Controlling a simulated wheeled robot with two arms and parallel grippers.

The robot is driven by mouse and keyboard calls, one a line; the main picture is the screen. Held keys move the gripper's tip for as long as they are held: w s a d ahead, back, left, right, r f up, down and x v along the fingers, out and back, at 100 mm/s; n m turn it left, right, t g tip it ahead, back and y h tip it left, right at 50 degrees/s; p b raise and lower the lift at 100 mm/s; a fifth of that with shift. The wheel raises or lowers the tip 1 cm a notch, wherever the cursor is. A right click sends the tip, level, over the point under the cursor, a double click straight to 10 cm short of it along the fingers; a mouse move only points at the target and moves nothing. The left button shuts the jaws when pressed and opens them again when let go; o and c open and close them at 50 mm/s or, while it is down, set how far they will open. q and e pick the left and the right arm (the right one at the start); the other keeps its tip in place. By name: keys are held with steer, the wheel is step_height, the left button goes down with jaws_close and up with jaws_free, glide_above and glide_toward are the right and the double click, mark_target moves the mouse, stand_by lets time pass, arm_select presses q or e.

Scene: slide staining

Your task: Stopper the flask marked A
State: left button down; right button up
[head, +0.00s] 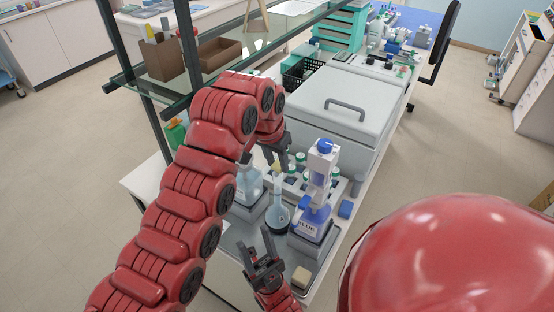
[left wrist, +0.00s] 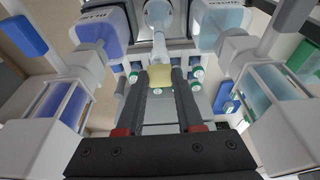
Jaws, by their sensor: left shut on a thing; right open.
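My left gripper (head: 274,152) is shut on a small yellow stopper (head: 276,168). The stopper also shows between the fingertips in the left wrist view (left wrist: 160,76). A round-bodied flask (head: 277,214) with pale blue liquid stands upright just below, its narrow neck pointing up toward the stopper. It also shows in the left wrist view (left wrist: 158,22). I cannot tell whether stopper and neck touch, and no letter A is readable on the flask. My right gripper (head: 262,252) is open and empty, low and in front of the flask.
A blue-liquid dispenser bottle (head: 313,218) stands right of the flask, and a water bottle (head: 248,184) stands left. Several green-capped vials sit behind. A beige block (head: 301,277) lies in front. A large grey lidded box (head: 340,125) and a shelf frame flank the workspace.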

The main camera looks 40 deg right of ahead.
arm_select(q)
steer(key=shift+w, duration=0.1)
steer(key=shift+a+b, duration=0.15)
steer(key=shift+b, duration=0.25)
stand_by(0.6)
steer(key=shift+f+b, duration=0.75)
steer(key=shift+b, duration=0.15)
stand_by(1.2)
stand_by(0.4)
steer(key=shift+c, duration=0.3)
jaws_free()
steer(key=shift+r+p, duration=1.8)
steer(key=shift+r, duration=1.25)
